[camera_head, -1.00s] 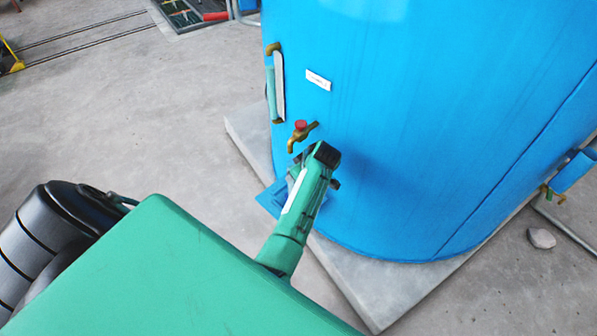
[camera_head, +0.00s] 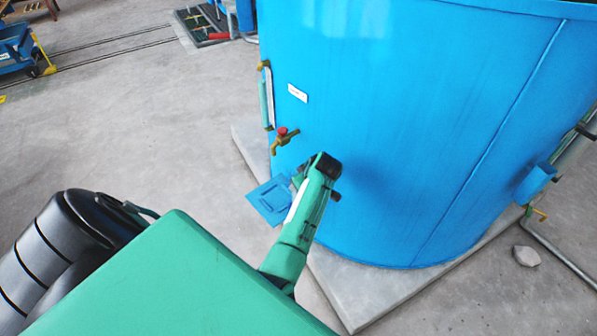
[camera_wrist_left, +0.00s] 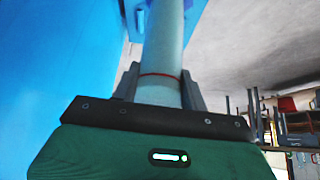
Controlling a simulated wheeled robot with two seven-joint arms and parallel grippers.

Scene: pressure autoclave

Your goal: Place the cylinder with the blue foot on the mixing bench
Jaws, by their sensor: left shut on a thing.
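My left gripper (camera_wrist_left: 160,88) is shut on the pale cylinder (camera_wrist_left: 165,40), with one dark finger on each side of it. A thin red ring circles the cylinder between the fingers. The cylinder's blue foot (camera_head: 268,201) is a flat plate, held in front of the large blue tank. Part of the foot also shows at the top of the left wrist view (camera_wrist_left: 136,14). In the head view my green arm hides most of the cylinder and the gripper's fingers. My right gripper is out of view. I cannot make out the mixing bench.
The large blue tank (camera_head: 410,120) stands close on a pale concrete slab (camera_head: 365,292). A brass tap with a red knob (camera_head: 283,138) sticks out from it. A stone (camera_head: 526,256) lies at right. A blue cart (camera_head: 16,48) stands far left; open floor (camera_head: 150,130) lies between.

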